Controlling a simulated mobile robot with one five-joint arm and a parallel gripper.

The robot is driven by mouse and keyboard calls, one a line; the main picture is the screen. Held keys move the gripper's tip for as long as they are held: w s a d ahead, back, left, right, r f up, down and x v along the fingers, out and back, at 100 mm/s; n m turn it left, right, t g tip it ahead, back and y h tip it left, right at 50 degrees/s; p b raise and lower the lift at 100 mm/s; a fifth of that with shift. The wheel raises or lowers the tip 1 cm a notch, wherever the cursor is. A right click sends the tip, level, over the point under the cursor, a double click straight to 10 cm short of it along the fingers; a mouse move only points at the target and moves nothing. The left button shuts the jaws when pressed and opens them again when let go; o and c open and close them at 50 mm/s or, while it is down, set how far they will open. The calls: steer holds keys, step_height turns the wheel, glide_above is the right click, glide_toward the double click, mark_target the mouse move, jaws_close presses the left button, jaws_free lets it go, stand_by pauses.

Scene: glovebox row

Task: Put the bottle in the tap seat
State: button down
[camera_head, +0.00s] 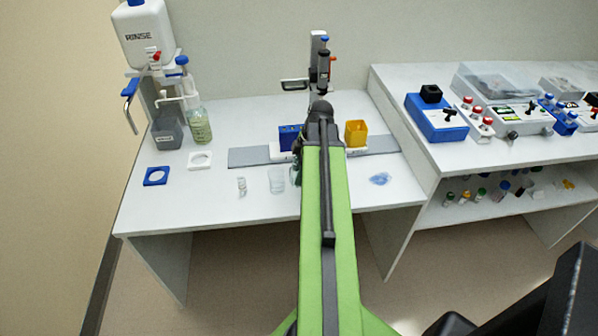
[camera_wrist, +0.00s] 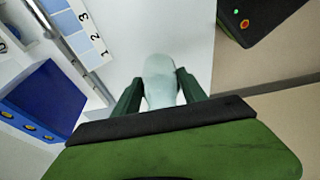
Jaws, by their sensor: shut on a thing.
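A pale, translucent bottle (camera_wrist: 160,92) is between the two dark green fingers of my gripper (camera_wrist: 158,78) in the wrist view. The fingers are shut on its sides. A white tank marked RINSE (camera_head: 145,35) with a red tap (camera_head: 155,57) stands at the back left. I cannot tell which one is the tap seat.
A grey container (camera_head: 166,133) and a pump bottle (camera_head: 198,125) stand by the tank. A blue box (camera_head: 290,137) and a yellow bin (camera_head: 356,133) are on the grey strip. A clear cup (camera_head: 277,181) is near the front. A raised bench (camera_head: 440,155) with devices is at right.

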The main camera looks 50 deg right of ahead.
steer(key=s+d+r+p, duration=0.6)
steer(key=s+r, duration=0.1)
steer(key=s, duration=0.3)
steer(key=shift+r, duration=0.2)
